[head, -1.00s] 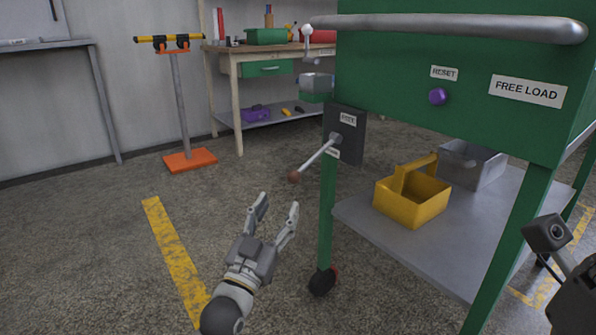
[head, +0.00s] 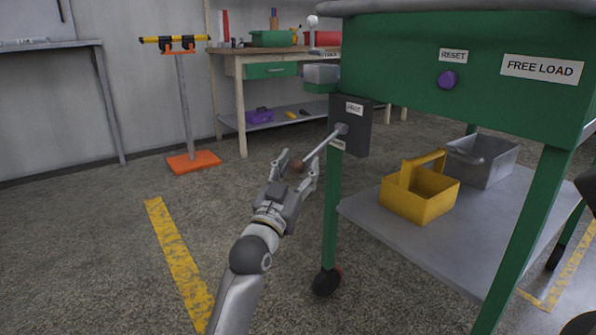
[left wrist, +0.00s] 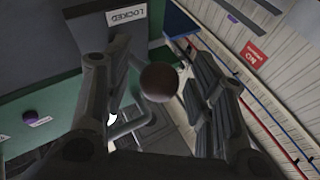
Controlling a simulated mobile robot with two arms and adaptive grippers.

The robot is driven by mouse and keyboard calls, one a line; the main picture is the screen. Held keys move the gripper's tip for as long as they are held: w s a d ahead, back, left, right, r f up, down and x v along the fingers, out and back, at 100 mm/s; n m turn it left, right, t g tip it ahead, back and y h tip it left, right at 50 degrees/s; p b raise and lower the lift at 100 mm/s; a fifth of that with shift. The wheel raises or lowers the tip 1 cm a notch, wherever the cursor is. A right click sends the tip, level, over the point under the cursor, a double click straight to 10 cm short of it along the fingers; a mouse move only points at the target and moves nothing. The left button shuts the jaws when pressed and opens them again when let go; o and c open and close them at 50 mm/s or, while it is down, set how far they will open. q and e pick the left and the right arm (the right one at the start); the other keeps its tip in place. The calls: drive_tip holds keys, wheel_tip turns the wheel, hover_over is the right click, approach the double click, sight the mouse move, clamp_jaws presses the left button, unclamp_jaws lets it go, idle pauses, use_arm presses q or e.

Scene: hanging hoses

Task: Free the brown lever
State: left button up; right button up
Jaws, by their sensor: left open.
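The brown lever is a grey rod (head: 322,146) with a round brown knob (head: 298,166), sticking out from a dark plate (head: 362,135) on the green cart's front corner. The rod slopes down to the left. A label reading FREE (head: 354,108) is on the plate above the pivot; the lower label reads LOCKED in the left wrist view (left wrist: 127,17). My left gripper (head: 297,163) is open, with a finger on either side of the knob. The left wrist view shows the knob (left wrist: 159,82) between the open fingers; contact cannot be told. My right gripper is not visible.
The green cart (head: 430,75) has a purple RESET knob (head: 447,80), a FREE LOAD label (head: 542,68) and a grey lower shelf (head: 400,235) with a yellow bin (head: 420,200). An orange-based stand (head: 194,162) and a workbench (head: 242,110) are behind. The floor at left is open.

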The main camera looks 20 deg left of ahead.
use_arm(q)
clamp_jaws()
idle(0.3)
drive_tip(key=shift+r, duration=0.1)
